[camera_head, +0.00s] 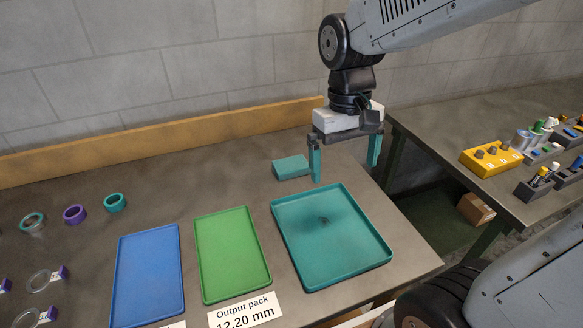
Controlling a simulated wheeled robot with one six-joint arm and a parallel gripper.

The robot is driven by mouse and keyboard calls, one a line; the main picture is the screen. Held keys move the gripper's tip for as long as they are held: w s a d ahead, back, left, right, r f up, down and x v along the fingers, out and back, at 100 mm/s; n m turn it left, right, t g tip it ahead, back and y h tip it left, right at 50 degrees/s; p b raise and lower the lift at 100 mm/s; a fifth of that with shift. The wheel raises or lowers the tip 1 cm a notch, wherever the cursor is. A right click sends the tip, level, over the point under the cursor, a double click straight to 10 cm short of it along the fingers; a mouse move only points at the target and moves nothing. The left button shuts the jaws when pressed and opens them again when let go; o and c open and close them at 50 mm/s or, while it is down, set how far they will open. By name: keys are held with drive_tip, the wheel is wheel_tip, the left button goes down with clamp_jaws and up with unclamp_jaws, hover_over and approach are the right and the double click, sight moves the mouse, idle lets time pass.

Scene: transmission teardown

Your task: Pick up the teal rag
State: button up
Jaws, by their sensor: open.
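A small teal folded block that looks like the rag (291,168) lies on the dark grey table, just behind the teal tray. My gripper (345,172) hangs above the table with its teal-tipped fingers pointing down and spread apart. It is open and nothing shows between the fingers. The rag lies to the left of the left finger, close to it in the picture; I cannot tell whether they touch.
A teal tray (381,259), a green tray (262,270) and a blue tray (178,290) lie in front. Several rings, one of them purple (75,214), are at the left. A wooden rail (170,140) edges the back. A second table (440,120) holds a yellow block (490,158).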

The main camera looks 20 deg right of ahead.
drive_tip(key=w+a+f, duration=0.1)
drive_tip(key=w+f, duration=0.4)
drive_tip(key=w, duration=0.4)
drive_tip(key=w+a+f, duration=0.1)
drive_tip(key=w+f, duration=0.3)
drive_tip(key=w, duration=0.4)
drive_tip(key=t, duration=0.1)
hover_over(291, 164)
drive_tip(key=s, duration=0.1)
drive_tip(key=shift+s+f, duration=0.15)
drive_tip(key=shift+f, duration=0.05)
drive_tip(key=shift+w, duration=0.35)
drive_tip(key=f, duration=0.7)
drive_tip(key=shift+w+d+f, duration=0.1)
drive_tip(key=shift+w+f, duration=0.1)
drive_tip(key=shift+w, duration=0.15)
drive_tip(key=c, duration=0.8)
drive_tip(key=shift+o, duration=0.2)
drive_tip(key=shift+r, duration=0.1)
